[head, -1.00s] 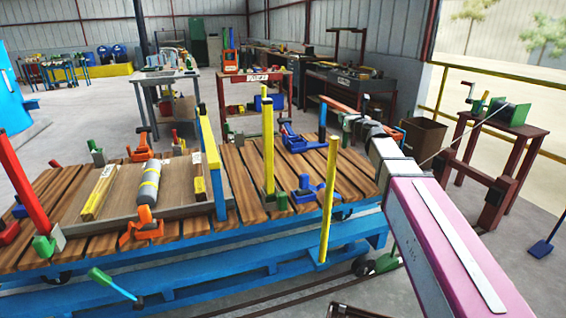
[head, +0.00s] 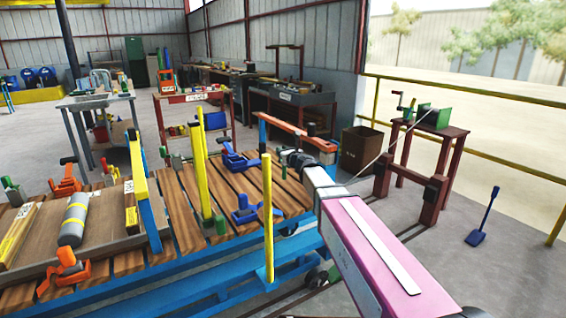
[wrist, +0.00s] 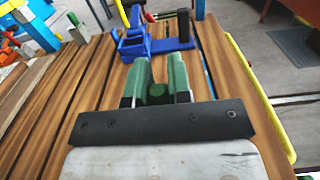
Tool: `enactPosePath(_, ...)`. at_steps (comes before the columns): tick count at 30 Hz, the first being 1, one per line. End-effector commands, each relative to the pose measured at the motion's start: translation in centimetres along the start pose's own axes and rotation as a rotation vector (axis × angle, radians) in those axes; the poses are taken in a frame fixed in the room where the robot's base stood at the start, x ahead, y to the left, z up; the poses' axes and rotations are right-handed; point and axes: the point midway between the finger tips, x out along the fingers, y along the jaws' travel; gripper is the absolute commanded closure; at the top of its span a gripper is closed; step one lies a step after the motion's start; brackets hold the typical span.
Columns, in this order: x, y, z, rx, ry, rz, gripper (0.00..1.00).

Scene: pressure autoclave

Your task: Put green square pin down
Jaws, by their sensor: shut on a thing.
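In the wrist view my gripper (wrist: 158,72) points over wooden slats, its two green fingers close together. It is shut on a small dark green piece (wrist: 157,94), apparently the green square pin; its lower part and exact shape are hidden. A blue clamp (wrist: 150,42) lies just beyond the fingertips. In the head view my pink arm reaches in from the lower right to the slatted trolley's right end. The fingers and held piece cannot be made out there.
The slatted deck (head: 185,215) carries yellow posts (head: 268,215), blue clamps (head: 245,210) and orange clamps (head: 67,275). A blue post with an orange bar (head: 295,135) stands at its right end. A brown bin (head: 361,150) and a red-brown stand (head: 425,150) are beyond. Bare slats show left of my gripper.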

Motion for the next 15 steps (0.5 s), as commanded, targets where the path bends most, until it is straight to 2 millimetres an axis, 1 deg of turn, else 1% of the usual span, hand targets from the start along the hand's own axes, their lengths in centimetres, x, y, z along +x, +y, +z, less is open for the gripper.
enactPosePath(1, 0.1, -0.6, -0.3, 0.001, 0.0, -0.001, 1.0)
enactPosePath(5, 0.1, -1.0, -0.7, -0.001, 0.0, 0.0, 1.0)
enactPosePath(8, 0.1, -1.0, -1.8, 0.001, 0.0, 0.0, 1.0)
enactPosePath(12, 0.1, -1.0, -3.6, 0.001, 0.001, 0.001, 1.0)
enactPosePath(15, 0.1, -1.0, -4.4, 0.0, 0.0, 0.001, 1.0)
